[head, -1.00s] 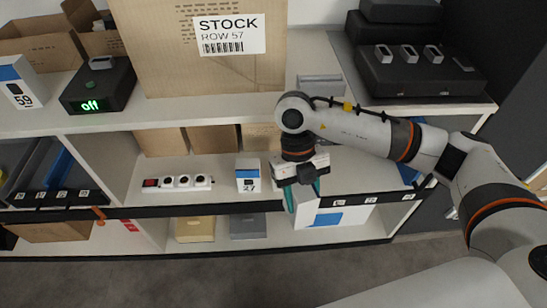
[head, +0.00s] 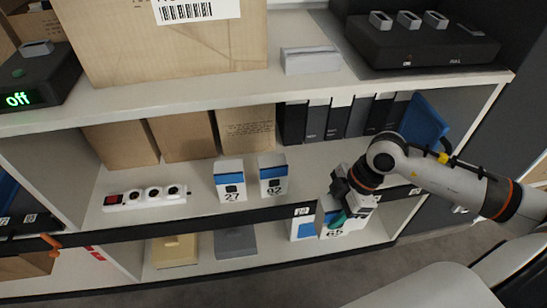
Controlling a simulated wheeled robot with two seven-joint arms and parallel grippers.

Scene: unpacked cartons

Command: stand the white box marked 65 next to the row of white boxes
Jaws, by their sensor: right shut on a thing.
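My right gripper (head: 345,203) is shut on a white box marked 65 (head: 334,234), in front of the shelf unit at right of centre. The gripper hides much of the box; its number shows low, below the dark edge of the middle shelf. Two white boxes with blue bands, one marked 27 (head: 231,183) and one whose number looks like 02 (head: 272,178), stand upright side by side on the middle shelf. The gripper and held box are to their right and lower, apart from them. My left gripper is not in view.
A power strip (head: 146,196) lies left of the row. Brown cartons (head: 184,137) and dark binders (head: 340,117) stand behind. Bare middle shelf shows right of the row. A white-and-blue item (head: 303,227) is beside the held box, below the shelf edge. A blue folder (head: 427,122) leans at right.

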